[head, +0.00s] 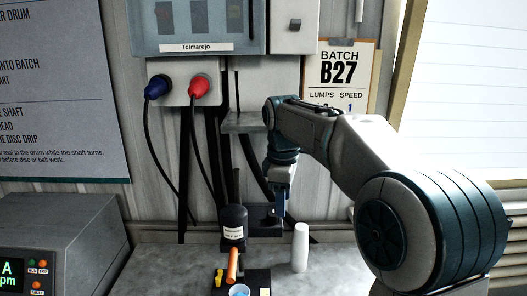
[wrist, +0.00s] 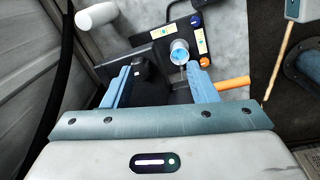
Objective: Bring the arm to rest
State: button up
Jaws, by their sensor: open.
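A dark plate lies beyond the fingertips. A small cup with blue contents (wrist: 180,52) is on it, and the cup also shows at the bottom of the head view (head: 240,291).
A white cylinder (head: 300,247) stands on the grey bench right of the bottle. An orange handle (head: 233,264) is in front of the bottle. A grey box with a display (head: 55,245) is at left. Blue (head: 156,87) and red (head: 199,86) plugs with hanging cables are on the wall.

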jog(key=s+d+f+m+t+b, duration=0.1)
jog(key=s+d+f+m, duration=0.2)
jog(key=s+f+m, duration=0.2)
jog(key=s+d+f+m+t+b, duration=0.1)
jog(key=s+d+f+m, duration=0.2)
jog(key=s, duration=0.8)
jog(key=s+d+f+m+t+b, duration=0.1)
jog(key=s+d+f+m+b, duration=0.1)
jog(key=s+f+m, duration=0.4)
jog(key=s+d+m, duration=0.1)
jog(key=s, duration=0.2)
jog(key=shift+d+f, duration=0.4)
